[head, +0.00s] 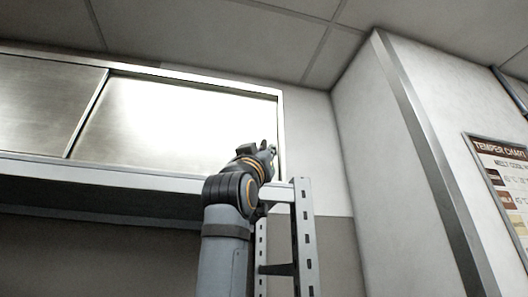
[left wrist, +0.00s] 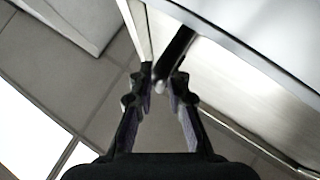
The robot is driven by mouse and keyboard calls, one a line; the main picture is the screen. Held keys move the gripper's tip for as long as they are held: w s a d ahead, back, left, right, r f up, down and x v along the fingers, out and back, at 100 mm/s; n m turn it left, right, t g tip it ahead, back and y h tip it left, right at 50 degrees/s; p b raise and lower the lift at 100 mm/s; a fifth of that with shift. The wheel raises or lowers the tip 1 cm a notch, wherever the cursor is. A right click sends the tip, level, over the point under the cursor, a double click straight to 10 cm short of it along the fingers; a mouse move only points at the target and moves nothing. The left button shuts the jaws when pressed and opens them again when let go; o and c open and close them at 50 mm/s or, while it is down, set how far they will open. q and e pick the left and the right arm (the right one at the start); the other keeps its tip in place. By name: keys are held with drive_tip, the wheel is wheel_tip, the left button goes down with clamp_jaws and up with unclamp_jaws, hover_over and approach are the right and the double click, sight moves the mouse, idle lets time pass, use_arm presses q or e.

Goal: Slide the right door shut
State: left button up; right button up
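The right door (head: 165,125) is a bright metal panel in the wall cabinet. It covers the right part of the cabinet front, and its right side lies close to the right frame post; I cannot tell whether a narrow gap is left there. My left gripper (head: 270,148) is at the door's right end. In the left wrist view, the fingertips of my left gripper (left wrist: 163,76) close in on both sides of a dark bar handle (left wrist: 177,46) on the door's pale face. My right gripper is in neither view.
The left door (head: 45,105) is a duller panel beside the right one. A slotted metal upright (head: 303,235) stands just right of my left arm, below the cabinet. A wall column (head: 400,150) and a temper chart (head: 505,185) are further right.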

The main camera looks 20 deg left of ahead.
use_arm(q)
drive_tip(key=shift+o, duration=0.8)
drive_tip(key=shift+s+r, duration=0.1)
drive_tip(key=shift+r, duration=0.2)
drive_tip(key=shift+w+d+f, duration=0.15)
drive_tip(key=shift+w, duration=0.1)
drive_tip(key=shift+s, duration=0.15)
drive_tip(key=shift+f, duration=0.1)
drive_tip(key=v, duration=1.2)
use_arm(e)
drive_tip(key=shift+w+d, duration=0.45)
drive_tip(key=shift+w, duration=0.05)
